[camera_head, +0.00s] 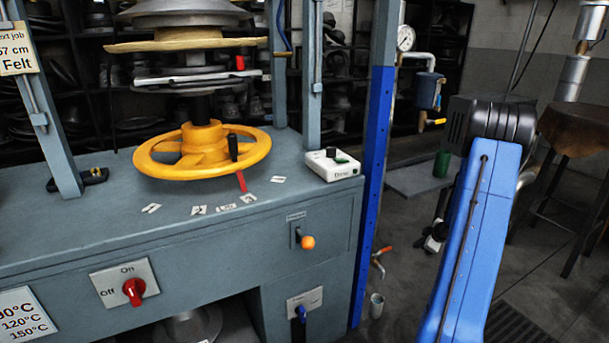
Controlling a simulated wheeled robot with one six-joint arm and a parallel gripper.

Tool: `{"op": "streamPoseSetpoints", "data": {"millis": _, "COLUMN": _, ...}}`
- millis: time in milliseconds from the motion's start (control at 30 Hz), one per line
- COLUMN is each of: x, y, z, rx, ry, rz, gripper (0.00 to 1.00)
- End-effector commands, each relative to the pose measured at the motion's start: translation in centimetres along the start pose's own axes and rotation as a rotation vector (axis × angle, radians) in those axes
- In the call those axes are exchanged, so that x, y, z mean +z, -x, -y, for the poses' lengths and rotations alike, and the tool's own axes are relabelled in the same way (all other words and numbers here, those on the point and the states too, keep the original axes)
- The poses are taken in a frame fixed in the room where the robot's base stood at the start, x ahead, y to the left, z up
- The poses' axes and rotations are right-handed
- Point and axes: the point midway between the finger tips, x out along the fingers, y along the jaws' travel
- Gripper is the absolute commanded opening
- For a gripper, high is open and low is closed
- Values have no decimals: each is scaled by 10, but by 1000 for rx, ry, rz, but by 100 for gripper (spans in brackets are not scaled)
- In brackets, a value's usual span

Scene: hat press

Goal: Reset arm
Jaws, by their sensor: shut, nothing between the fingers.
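My blue arm (467,240) rises at the right of the view to a black joint (490,118) at its top. My gripper (434,238) shows small and dark, with a pale part, just left of the blue link and partly hidden by it. It is shut and holds nothing. It is over the floor to the right of the hat press (230,240), clear of the press frame. The press has a yellow handwheel (203,150) on its bed, a red on/off knob (134,290) and an orange-tipped lever (307,242) on its front.
A white control box (332,165) sits at the bed's right edge. A blue upright (373,190) stands between press and arm. A gauge (405,38) with pipes and a brown-topped stool (578,130) are behind. A small cup (376,305) stands on the floor.

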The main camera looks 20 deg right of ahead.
Motion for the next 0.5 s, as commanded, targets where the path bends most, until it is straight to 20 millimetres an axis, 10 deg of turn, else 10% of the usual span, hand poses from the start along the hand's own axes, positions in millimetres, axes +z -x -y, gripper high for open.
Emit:
{"op": "streamPoseSetpoints", "data": {"millis": 233, "x": -22, "y": 15, "z": -9, "rx": 38, "ry": -3, "rz": 20, "gripper": 0}}
{"op": "streamPoseSetpoints", "data": {"millis": 500, "x": -96, "y": 77, "z": -27, "rx": 170, "ry": -48, "rz": 93, "gripper": 0}}
